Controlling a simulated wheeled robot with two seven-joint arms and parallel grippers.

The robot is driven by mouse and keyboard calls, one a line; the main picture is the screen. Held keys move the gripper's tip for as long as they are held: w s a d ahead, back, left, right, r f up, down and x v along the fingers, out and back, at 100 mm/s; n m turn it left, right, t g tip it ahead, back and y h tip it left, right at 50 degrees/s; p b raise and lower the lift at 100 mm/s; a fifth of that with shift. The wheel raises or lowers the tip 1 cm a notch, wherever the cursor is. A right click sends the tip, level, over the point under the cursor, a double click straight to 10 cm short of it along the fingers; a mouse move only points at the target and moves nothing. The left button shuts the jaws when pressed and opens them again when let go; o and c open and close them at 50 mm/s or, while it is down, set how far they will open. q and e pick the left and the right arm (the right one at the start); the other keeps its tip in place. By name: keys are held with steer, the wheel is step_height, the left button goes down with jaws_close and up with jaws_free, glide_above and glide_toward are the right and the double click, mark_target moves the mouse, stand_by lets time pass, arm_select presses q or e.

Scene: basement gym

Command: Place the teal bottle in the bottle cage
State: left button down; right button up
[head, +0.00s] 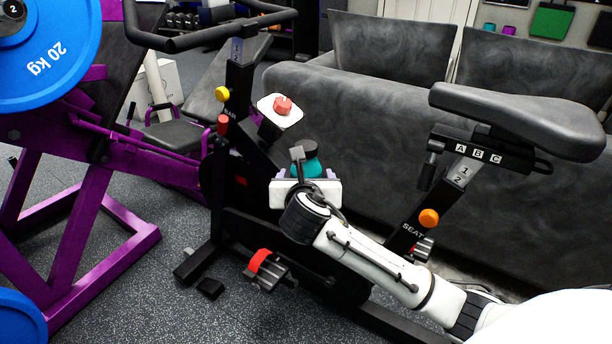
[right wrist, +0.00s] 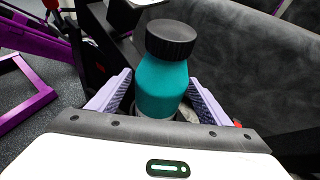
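The teal bottle (head: 306,167) has a dark cap and stands roughly upright at the middle of the exercise bike. In the right wrist view the bottle (right wrist: 162,85) is between the two pale lavender fingers of my right gripper (right wrist: 162,95), which look closed against its sides. In the head view the right gripper (head: 305,180) reaches it from the front right and covers its lower part. I cannot make out the bottle cage; the gripper and bottle hide the area below. My left gripper is not in view.
The bike has a saddle (head: 520,115) at right, handlebars (head: 215,32) at upper left and a red-strapped pedal (head: 262,264) low in front. A purple weight rack (head: 75,235) stands left; a grey sofa (head: 370,125) is behind.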

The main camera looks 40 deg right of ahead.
steer(key=shift+r, duration=0.15)
steer(key=p+v, duration=0.4)
steer(key=v, duration=0.7)
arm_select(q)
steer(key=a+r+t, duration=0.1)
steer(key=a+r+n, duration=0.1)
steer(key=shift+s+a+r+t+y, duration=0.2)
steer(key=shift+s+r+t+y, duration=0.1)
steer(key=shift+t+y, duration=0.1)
arm_select(e)
steer(key=s+a+f+m+g+y, duration=0.2)
steer(key=s+a+f+m+y, duration=0.9)
steer(key=m, duration=1.6)
steer(key=s+a+f, duration=0.5)
steer(key=s+f, duration=0.1)
steer(key=f, duration=0.2)
steer(key=shift+s+a+g+y, duration=0.3)
steer(key=shift+s+a, duration=0.1)
steer(key=shift+f, duration=0.15)
